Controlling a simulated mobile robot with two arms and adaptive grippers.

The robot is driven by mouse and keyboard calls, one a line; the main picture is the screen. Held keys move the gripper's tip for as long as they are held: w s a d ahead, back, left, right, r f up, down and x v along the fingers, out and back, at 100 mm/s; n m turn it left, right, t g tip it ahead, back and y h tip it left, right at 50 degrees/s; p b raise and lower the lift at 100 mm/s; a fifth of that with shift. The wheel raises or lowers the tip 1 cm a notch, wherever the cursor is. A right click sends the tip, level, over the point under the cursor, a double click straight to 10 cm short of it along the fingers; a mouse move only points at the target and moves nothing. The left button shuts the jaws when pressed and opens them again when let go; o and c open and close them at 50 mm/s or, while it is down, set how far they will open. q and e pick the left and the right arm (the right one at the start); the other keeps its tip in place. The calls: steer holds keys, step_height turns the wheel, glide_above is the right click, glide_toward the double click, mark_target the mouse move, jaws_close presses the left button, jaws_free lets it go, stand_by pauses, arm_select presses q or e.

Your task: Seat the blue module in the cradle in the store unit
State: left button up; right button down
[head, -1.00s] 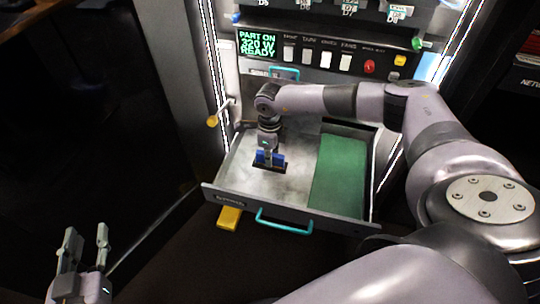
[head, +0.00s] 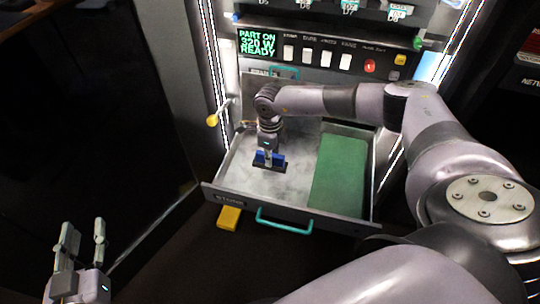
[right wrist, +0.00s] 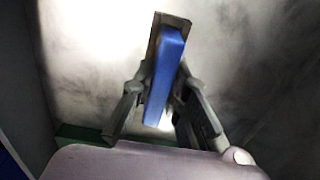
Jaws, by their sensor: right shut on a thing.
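The blue module (head: 279,160) is upright at the left part of the open drawer marked STORE (head: 233,197). A dark base shows under it, which I take for the cradle (head: 270,167); whether the module is fully down in it I cannot tell. My right gripper (head: 267,155) points down and is shut on the module. In the right wrist view the blue module (right wrist: 165,75) lies between the two fingers, with a brownish edge at its far end. My left gripper (head: 82,238) is open and empty at the lower left, away from the drawer.
A green mat (head: 340,175) covers the drawer's right side. A teal handle (head: 284,221) is on its front. A yellow block (head: 229,217) is below the front left. Above is a panel with switches (head: 325,58) and a green display (head: 258,42). A yellow-tipped lever (head: 213,120) sticks out at left.

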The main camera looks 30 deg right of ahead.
arm_select(q)
steer(key=shift+d+r, duration=0.1)
steer(key=shift+r, duration=0.2)
arm_select(e)
steer(key=shift+f, duration=0.1)
steer(key=c, duration=1.5)
jaws_free()
arm_select(q)
steer(key=shift+w+t, duration=0.1)
steer(key=shift+t, duration=0.2)
arm_select(e)
step_height(320, 180, up, 12)
steer(key=shift+s+f, duration=0.1)
